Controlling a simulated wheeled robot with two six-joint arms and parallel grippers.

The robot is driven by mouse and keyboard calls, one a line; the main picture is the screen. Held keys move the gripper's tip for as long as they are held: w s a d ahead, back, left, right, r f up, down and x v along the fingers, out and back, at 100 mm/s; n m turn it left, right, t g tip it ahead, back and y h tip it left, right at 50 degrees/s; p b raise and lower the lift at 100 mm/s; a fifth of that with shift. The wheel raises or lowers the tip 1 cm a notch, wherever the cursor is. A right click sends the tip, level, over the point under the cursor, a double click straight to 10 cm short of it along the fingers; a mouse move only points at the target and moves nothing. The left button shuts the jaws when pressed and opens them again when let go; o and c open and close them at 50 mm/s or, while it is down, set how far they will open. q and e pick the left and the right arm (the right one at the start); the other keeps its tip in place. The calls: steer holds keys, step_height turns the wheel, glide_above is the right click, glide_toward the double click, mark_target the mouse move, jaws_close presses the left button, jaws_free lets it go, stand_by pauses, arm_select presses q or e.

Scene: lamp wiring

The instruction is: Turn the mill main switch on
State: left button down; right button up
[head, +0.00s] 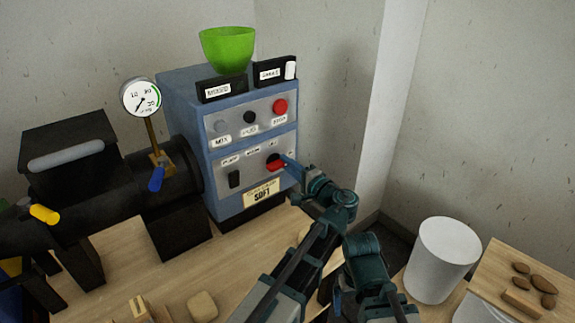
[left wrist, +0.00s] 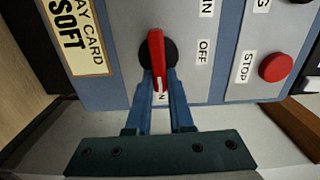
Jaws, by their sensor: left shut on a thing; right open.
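The main switch (head: 274,160) is a red handle on a round black base, on the lower panel of the blue control box (head: 185,130). My left gripper (head: 290,163) reaches it from the right. In the left wrist view its two blue fingers (left wrist: 160,88) are shut on the lower end of the red handle (left wrist: 156,50). The handle's white-marked end points toward a label, partly hidden between the fingers, that shows an N. The OFF label (left wrist: 203,51) lies to the side of the handle. My right gripper (head: 337,300) is low in the head view, largely hidden by my arms.
A red STOP button (head: 280,106) sits above the switch. A green bowl (head: 228,48) tops the box. A gauge (head: 141,97) and dark machine stand left. A white cylinder (head: 441,258) and a wooden board (head: 500,262) with brown pieces are at right. A wall is close behind.

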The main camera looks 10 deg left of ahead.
stand_by(0.4)
arm_select(q)
steer(key=c, duration=0.8)
jaws_free()
